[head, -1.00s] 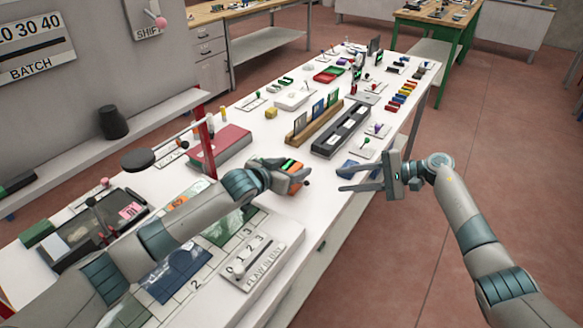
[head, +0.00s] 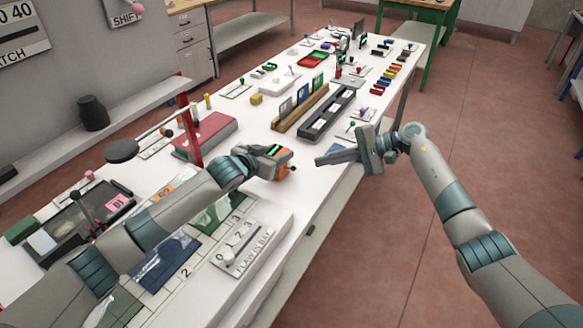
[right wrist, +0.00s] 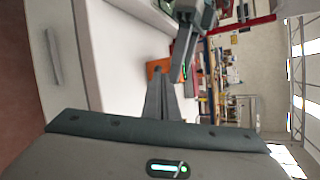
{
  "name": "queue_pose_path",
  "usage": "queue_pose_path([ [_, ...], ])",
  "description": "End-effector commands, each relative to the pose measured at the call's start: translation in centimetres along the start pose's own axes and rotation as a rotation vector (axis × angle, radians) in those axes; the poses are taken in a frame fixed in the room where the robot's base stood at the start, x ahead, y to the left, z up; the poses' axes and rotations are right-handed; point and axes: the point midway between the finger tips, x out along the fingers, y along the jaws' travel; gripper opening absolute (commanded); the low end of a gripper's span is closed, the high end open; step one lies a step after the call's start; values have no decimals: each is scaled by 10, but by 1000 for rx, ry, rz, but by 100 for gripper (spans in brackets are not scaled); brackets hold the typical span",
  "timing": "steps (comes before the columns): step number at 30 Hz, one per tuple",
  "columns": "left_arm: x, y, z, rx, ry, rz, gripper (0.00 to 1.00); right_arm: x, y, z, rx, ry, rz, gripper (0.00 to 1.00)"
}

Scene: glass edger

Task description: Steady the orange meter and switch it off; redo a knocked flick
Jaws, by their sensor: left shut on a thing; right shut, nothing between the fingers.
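The orange meter (head: 284,160) sits near the front edge of the white bench. It has a green lit strip on top and a small dark knob on its right side. My left gripper (head: 272,158) is shut on the meter and hides part of it. My right gripper (head: 322,160) is shut and empty, a short way right of the meter and apart from it in the head view. In the right wrist view the closed fingers (right wrist: 158,75) point toward the orange meter (right wrist: 160,66), overlapping it; whether they touch cannot be told. The switch position is unclear.
A flaw-count slider box (head: 245,245) stands in front. A black rack (head: 327,115) and wooden rack (head: 300,108) lie behind the meter. A red post (head: 188,130) rises beside a red case (head: 205,136). Bench surface around the meter is clear.

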Motion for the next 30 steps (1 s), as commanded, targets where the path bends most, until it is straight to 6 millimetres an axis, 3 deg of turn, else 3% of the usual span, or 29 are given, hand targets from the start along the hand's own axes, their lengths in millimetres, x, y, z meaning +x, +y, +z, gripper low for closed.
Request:
queue_pose_path([
  [9,0,0,0,0,0,0,10,50,-58,27,-169,110,310,0],
  [14,0,0,0,0,0,0,10,67,-85,36,-287,232,493,0],
  [20,0,0,0,0,0,0,10,77,-76,39,-472,316,780,0],
  [30,0,0,0,0,0,0,10,65,-72,33,-644,406,1067,0],
])
